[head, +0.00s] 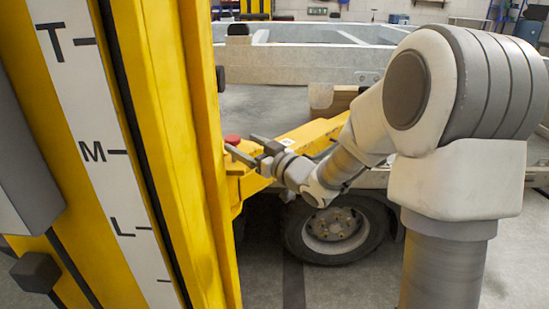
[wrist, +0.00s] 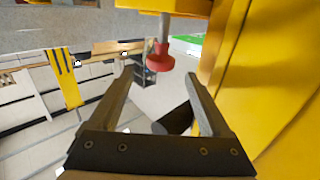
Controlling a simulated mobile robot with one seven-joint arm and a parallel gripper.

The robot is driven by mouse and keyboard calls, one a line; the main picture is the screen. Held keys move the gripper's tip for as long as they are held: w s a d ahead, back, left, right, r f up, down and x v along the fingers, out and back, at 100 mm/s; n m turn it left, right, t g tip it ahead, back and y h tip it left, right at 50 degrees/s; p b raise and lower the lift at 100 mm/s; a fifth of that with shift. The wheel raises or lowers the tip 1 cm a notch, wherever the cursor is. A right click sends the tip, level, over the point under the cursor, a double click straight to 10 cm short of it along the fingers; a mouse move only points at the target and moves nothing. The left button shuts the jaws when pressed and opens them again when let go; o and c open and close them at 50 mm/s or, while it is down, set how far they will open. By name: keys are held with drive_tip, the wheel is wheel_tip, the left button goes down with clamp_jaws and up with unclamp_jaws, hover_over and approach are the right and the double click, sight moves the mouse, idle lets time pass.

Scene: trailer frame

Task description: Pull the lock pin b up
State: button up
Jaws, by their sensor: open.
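The lock pin (head: 232,139) shows as a red knob beside the yellow post in the head view. Nothing is held. I cannot tell whether a finger touches the knob.
A tall yellow post (head: 165,130) with a lettered white scale fills the left of the head view. A yellow beam (head: 310,134) runs behind my gripper, above a wheel (head: 336,228). A grey trailer frame (head: 290,62) lies behind. A yellow wall (wrist: 270,75) stands close on the right in the wrist view.

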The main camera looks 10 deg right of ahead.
drive_tip(key=p+v, duration=0.1)
drive_tip(key=v, duration=1.1)
